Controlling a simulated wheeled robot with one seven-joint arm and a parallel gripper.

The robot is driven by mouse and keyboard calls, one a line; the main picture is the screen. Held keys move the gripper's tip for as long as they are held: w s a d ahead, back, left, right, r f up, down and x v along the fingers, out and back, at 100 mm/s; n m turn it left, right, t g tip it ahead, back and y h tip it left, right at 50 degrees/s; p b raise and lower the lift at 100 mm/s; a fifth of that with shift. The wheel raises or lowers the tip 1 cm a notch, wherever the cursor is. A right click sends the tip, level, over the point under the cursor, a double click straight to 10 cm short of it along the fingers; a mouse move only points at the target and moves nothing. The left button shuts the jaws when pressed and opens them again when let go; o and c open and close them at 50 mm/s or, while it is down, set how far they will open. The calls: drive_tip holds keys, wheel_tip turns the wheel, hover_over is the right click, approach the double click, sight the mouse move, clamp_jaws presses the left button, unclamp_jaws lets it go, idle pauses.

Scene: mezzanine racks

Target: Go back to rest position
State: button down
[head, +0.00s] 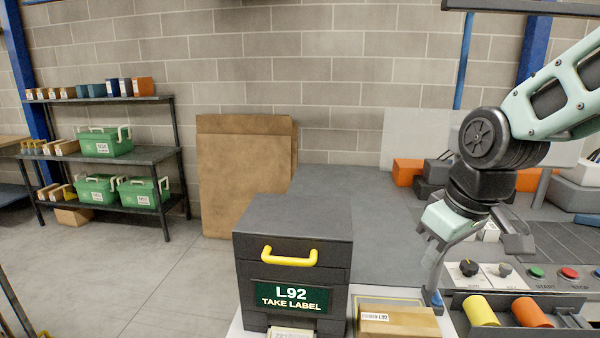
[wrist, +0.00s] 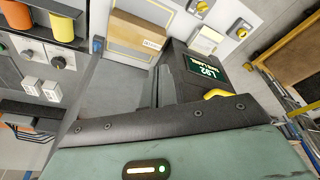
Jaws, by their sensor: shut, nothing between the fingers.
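My gripper (head: 436,292) hangs at the end of my pale green arm on the right of the head view, fingers pointing down. It is shut and empty, above the bench just right of a cardboard box (head: 400,321) marked L92. In the wrist view the box (wrist: 138,36) lies beyond the fingers, apart from them. A dark label machine (head: 292,262) reading "L92 TAKE LABEL" with a yellow handle stands left of the box. A paper label (head: 291,332) shows at its lower slot.
A control panel (head: 520,274) with knobs and START and STOP buttons lies right of my gripper. Yellow (head: 480,311) and orange (head: 531,313) rolls sit in front of it. A rack (head: 100,152) with green crates stands at the left. Open floor (head: 110,260) lies between.

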drive_tip(key=s+a+f+n+g+b, duration=0.1)
drive_tip(key=s+a+f, duration=0.3)
drive_tip(key=s, duration=0.5)
drive_tip(key=s+a+f+n+g+b, duration=0.1)
drive_tip(key=s+a+f, duration=0.3)
drive_tip(key=s, duration=0.5)
drive_tip(key=shift+a+f+g+h+b, duration=0.3)
drive_tip(key=shift+a+f+g, duration=0.1)
drive_tip(key=shift+a, duration=0.35)
drive_tip(key=shift+r, duration=0.1)
